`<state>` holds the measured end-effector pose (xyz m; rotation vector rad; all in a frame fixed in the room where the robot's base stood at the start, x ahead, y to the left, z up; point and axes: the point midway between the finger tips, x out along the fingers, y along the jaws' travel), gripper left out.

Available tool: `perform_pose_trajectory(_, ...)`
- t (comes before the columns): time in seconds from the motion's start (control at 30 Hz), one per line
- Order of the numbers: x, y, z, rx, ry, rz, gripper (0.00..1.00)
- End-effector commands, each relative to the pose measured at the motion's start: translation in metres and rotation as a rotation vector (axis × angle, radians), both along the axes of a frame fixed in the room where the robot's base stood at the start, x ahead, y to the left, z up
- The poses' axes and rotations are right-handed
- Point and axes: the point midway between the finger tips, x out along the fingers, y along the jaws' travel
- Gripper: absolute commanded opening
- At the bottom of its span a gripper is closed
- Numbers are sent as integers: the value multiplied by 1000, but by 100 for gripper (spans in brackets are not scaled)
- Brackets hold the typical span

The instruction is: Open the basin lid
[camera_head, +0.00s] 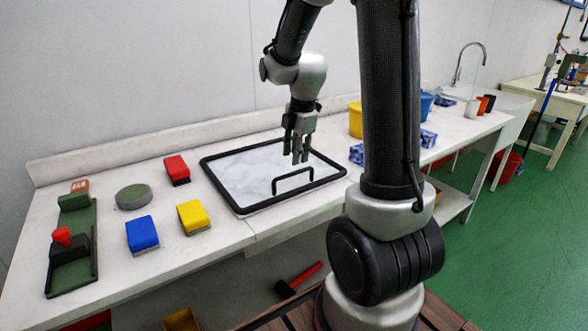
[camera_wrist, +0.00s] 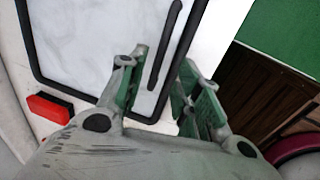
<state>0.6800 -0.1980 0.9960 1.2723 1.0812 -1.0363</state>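The basin lid (camera_head: 243,172) is a whitish marbled panel in a black frame, lying flat and closed on the bench. Its black bar handle (camera_head: 292,175) stands up near the front edge. The lid also shows in the wrist view (camera_wrist: 90,45), with the handle (camera_wrist: 164,48) running between my finger lines. My gripper (camera_head: 301,157) points down over the lid, close to the handle. In the wrist view my gripper (camera_wrist: 162,62) has its fingers apart and empty. I cannot tell the exact height of the fingertips above the handle. The basin inside is hidden.
Left of the lid are red (camera_head: 177,169), yellow (camera_head: 193,216) and blue (camera_head: 142,233) brushes, a round green block (camera_head: 134,196) and a green tray-like tool (camera_head: 73,250). Yellow (camera_head: 356,120) and blue (camera_head: 426,105) containers stand to the right. A red-handled hammer (camera_head: 299,281) lies below the bench.

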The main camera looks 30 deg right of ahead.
Motion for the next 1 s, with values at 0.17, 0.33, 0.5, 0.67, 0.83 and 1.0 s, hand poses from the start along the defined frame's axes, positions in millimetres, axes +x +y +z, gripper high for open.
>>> perform_pose_trajectory(0.17,5,0,-32,1,4,-1,33)
perform_pose_trajectory(0.33,10,1,-54,1,3,-2,33)
perform_pose_trajectory(0.5,12,1,-62,1,1,-3,33)
perform_pose_trajectory(0.67,12,1,-62,1,0,-3,33)
perform_pose_trajectory(0.83,12,1,-62,1,1,-3,12)
perform_pose_trajectory(1.0,12,1,-61,1,1,-3,0)
